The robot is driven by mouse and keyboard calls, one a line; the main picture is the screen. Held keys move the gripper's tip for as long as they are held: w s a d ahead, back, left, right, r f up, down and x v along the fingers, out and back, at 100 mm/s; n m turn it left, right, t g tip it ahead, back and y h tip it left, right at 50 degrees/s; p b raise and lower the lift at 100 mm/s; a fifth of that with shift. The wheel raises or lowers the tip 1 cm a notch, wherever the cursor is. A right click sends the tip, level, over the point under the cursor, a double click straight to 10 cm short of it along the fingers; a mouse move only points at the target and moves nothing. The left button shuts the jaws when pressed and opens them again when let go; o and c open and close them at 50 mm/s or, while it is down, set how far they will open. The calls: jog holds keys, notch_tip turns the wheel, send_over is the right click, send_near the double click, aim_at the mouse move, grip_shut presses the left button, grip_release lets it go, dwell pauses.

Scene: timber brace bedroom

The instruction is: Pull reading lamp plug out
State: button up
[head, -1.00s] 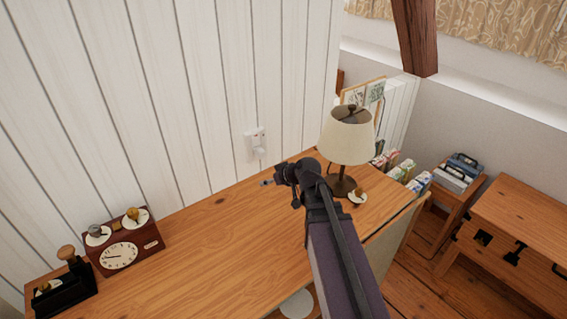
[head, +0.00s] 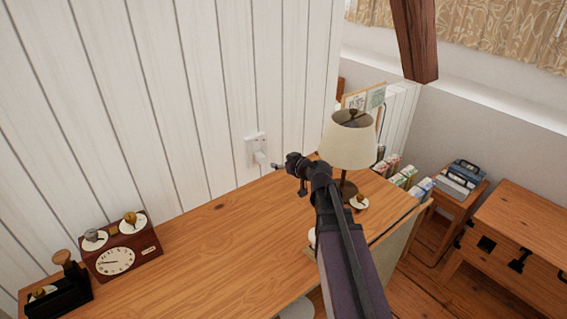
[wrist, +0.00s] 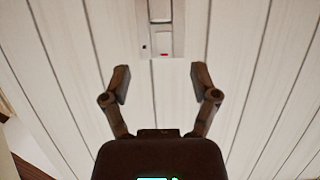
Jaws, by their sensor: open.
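The white wall socket (head: 255,140) is on the white plank wall above the wooden desk. A white plug (head: 260,157) sits at its lower part. The lamp (head: 348,140), with a cream shade and dark stem, stands on the desk to the right. My gripper (head: 277,166) is just right of and slightly below the plug in the head view, apart from it. In the wrist view my gripper (wrist: 160,75) is open, with nothing between its fingers. The socket plate (wrist: 152,49) shows beyond the fingertips at the top edge, partly cut off.
The wooden desk (head: 210,235) is clear in the middle. A dark red clock (head: 120,247) and a black stand with a wooden knob (head: 62,285) are at the left. A small white dish (head: 358,203) lies by the lamp base. A wooden bench (head: 520,220) stands at the right.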

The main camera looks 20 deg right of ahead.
aim_at(263, 157)
jog(key=b+x, duration=0.4)
jog(key=x, duration=0.9)
jog(key=shift+w, duration=0.3)
jog(key=shift+a, duration=0.1)
grip_shut()
jog(key=shift+s+d, duration=0.45)
jog(key=shift+s, duration=0.65)
jog(key=shift+s+d, duration=0.45)
jog(key=shift+s, duration=0.6)
jog(key=shift+s+d, duration=0.45)
jog(key=shift+s, duration=0.65)
dwell(0.6)
dwell(0.4)
notch_tip(263, 157, up, 11)
jog(key=p, duration=1)
jog(key=shift+p, duration=0.35)
jog(key=shift+s, duration=0.1)
